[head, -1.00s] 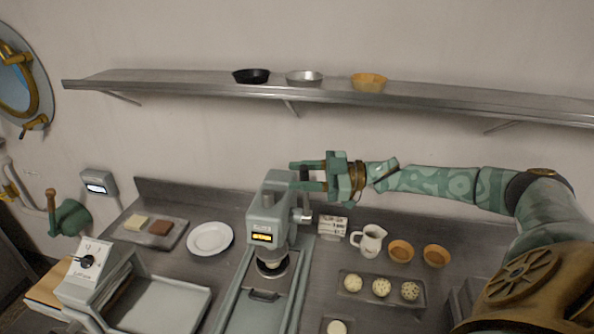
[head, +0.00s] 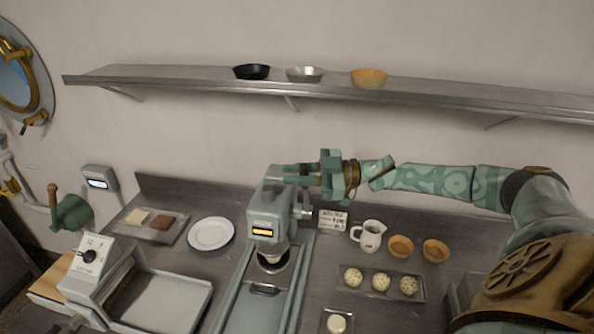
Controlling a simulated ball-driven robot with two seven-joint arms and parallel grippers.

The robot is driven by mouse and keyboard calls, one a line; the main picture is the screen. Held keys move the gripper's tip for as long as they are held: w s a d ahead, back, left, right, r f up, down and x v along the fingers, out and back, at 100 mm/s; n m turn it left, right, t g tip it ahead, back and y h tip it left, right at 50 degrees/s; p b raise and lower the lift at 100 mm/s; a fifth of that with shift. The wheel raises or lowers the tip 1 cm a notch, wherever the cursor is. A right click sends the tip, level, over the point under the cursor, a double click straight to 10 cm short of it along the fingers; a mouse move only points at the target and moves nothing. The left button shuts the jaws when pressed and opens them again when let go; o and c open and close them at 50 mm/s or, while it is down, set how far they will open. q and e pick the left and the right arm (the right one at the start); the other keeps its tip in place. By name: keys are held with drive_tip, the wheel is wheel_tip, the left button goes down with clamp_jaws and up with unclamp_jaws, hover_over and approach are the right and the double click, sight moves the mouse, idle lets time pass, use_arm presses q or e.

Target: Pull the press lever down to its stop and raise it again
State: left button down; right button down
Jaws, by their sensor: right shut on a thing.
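The grey press (head: 265,222) stands on the steel counter in the middle of the head view, with a lit yellow display on its front. The lever's pivot (head: 305,212) shows on the press's right side. My right gripper (head: 292,174) reaches in from the right at the top of the press. Its fingers are shut on the press lever, whose grip is mostly hidden by the fingers and jaws. The lever appears to be up. My left gripper is not in view.
A white plate (head: 211,233) and a tray with two blocks (head: 170,236) lie left of the press. A small sign (head: 332,221), a jug (head: 370,236), brown bowls (head: 401,246) and a tray of dough balls (head: 399,295) stand right. A shelf (head: 210,82) runs above.

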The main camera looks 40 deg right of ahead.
drive_tip(key=s+a+f+n+h+p, duration=0.1)
drive_tip(key=s+a+f+n+p, duration=0.2)
drive_tip(key=s+a+f+n, duration=0.4)
wheel_tip(320, 180, down, 14)
drive_tip(key=a+n+h+b, duration=0.2)
drive_tip(key=n+b, duration=0.4)
drive_tip(key=shift+s+f+n+t+h, duration=0.15)
drive_tip(key=shift+s+n+t+h, duration=0.15)
drive_tip(key=shift+n, duration=0.1)
drive_tip(key=shift+s+f, duration=0.1)
drive_tip(key=shift+f, duration=0.05)
drive_tip(key=c, duration=1.4)
unclamp_jaws()
drive_tip(key=shift+o, duration=0.4)
drive_tip(key=shift+w, duration=0.2)
